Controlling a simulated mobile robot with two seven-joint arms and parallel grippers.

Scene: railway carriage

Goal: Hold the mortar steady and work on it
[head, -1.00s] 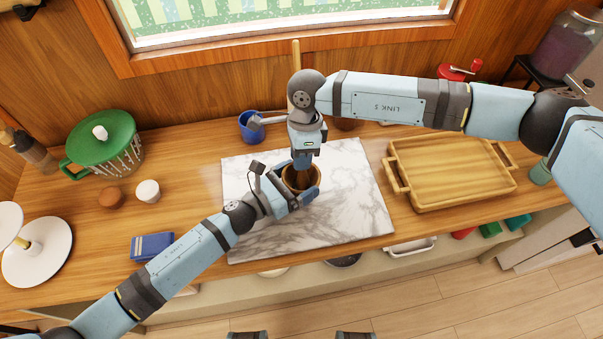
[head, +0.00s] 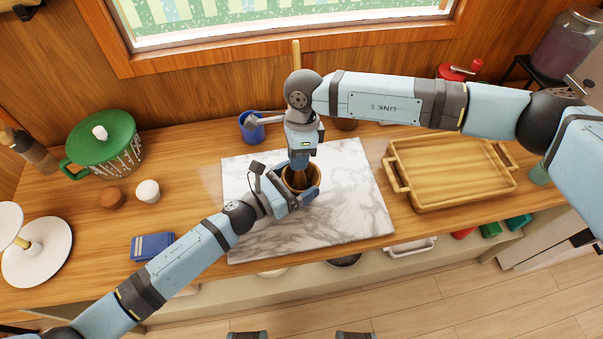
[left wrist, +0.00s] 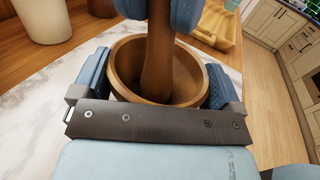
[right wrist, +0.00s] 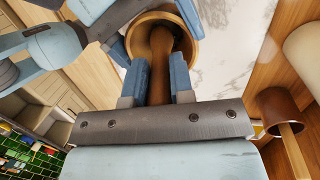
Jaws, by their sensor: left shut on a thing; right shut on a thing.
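The brown wooden mortar (head: 314,187) stands on the white marble slab (head: 350,205). It also shows in the left wrist view (left wrist: 125,62). My left gripper (head: 297,190) is shut around its sides, with one blue finger on each side in the left wrist view. A brown pestle (left wrist: 158,65) stands inside the bowl, its lower end against the inner floor or wall; the exact contact is hard to see. My right gripper (right wrist: 155,82) is shut on the pestle's upper part, above the mortar. The pestle's grip area is partly hidden by the fingers.
A wooden tray (head: 398,192) lies right of the slab. A blue mug (head: 252,132) stands behind it. Bare marble surrounds the mortar.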

